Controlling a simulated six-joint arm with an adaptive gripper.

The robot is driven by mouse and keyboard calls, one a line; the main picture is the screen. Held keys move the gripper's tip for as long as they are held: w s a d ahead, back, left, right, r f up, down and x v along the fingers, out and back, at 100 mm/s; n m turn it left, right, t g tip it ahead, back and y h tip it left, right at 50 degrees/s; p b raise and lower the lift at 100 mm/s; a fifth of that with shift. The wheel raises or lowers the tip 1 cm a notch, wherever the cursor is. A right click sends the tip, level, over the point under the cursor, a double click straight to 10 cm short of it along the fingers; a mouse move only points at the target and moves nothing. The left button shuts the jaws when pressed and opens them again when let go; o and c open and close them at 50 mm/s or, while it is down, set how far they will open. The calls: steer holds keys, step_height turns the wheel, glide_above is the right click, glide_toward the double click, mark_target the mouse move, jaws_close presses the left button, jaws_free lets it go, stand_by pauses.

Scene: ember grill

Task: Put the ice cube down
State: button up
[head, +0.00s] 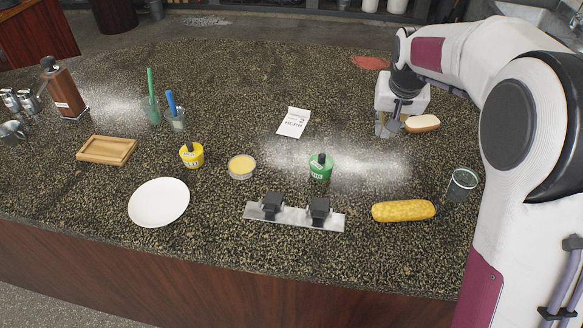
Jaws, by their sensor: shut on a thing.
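My gripper (386,130) is low over the back right of the counter, fingers pointing down. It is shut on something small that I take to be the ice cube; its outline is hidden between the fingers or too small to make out. I cannot tell whether it touches the counter. A piece of bread (423,124) lies just right of the fingers. No other ice cube shows on the counter.
A white plate (159,202) is front left. The back middle is clear.

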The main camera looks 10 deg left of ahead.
steer(key=s+a, duration=0.1)
steer(key=a, duration=0.3)
steer(key=s+a+n, duration=0.1)
steer(key=a, duration=0.3)
steer(key=a+n+y, duration=0.1)
steer(key=a, duration=0.3)
steer(key=shift+s+a+r, duration=0.1)
steer(key=shift+s+a, duration=0.3)
steer(key=n, duration=0.3)
glide_above(281, 172)
steer(key=s, duration=0.2)
steer(key=shift+w+d+m+y, duration=0.2)
steer(key=shift+w+m+y, duration=0.1)
steer(key=shift+y, duration=0.1)
steer(key=shift+f, duration=3.1)
steer(key=shift+f, duration=0.1)
steer(key=shift+f, duration=1.75)
steer(key=shift+f, duration=0.1)
